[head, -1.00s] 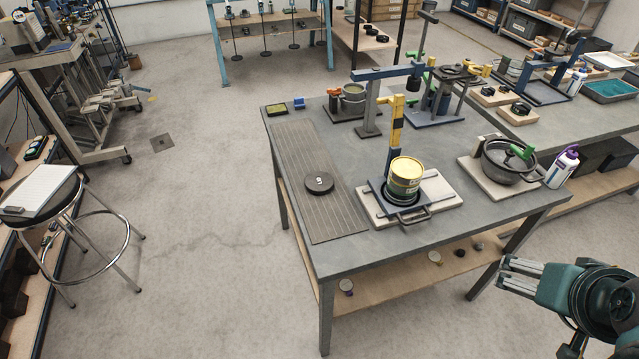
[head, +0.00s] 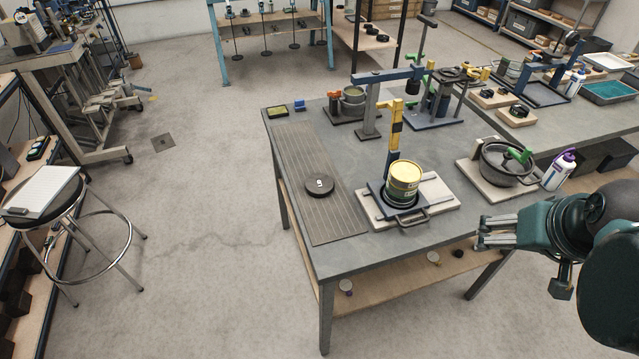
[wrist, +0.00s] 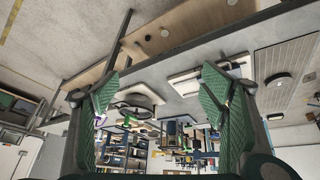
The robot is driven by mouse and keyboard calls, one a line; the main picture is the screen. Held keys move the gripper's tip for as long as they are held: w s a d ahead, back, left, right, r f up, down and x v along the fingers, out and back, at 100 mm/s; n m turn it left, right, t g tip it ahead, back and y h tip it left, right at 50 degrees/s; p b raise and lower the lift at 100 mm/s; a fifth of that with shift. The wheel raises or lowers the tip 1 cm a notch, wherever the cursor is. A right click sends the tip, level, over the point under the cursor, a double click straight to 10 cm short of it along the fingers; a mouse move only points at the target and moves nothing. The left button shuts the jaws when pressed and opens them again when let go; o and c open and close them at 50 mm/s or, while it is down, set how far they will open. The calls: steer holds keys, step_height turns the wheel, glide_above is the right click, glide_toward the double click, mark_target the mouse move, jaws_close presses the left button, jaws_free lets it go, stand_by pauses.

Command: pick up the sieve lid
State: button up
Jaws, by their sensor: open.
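No part is plainly marked as the sieve lid. A round, gold-coloured, sieve-like can (head: 404,180) with a flat top sits upright in a dark ring frame on a pale board; whether its top is a separate lid I cannot tell. A flat black disc with a small pale knob (head: 319,185) lies on the ribbed mat, and it also shows in the wrist view (wrist: 278,82). My gripper (head: 481,234) is off the table's right front edge, right of and apart from both. In the wrist view its green-padded fingers (wrist: 161,98) are wide apart with nothing between them.
A yellow and blue post (head: 395,135) rises just behind the gold can. A grey pot (head: 508,163) with a green handle and a white bottle (head: 558,172) stand at the table's right. Lever stands (head: 368,115) fill the back. The ribbed mat (head: 335,225) is mostly clear.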

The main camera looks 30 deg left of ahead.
steer(key=w+a+r+n+g+p, duration=0.2)
steer(key=w+a+r+n+p, duration=0.1)
steer(key=w+a, duration=0.6)
steer(key=n+g+p, duration=0.4)
steer(key=n+p, duration=0.4)
steer(key=n, duration=0.2)
glide_above(322, 185)
steer(key=shift+h, duration=0.4)
steer(key=f, duration=1.4)
steer(key=shift+d+f, duration=0.2)
steer(key=shift+f, duration=0.2)
steer(key=shift+s+a+f, duration=0.15)
steer(key=shift+a+f, duration=0.1)
steer(key=shift+f, duration=1.25)
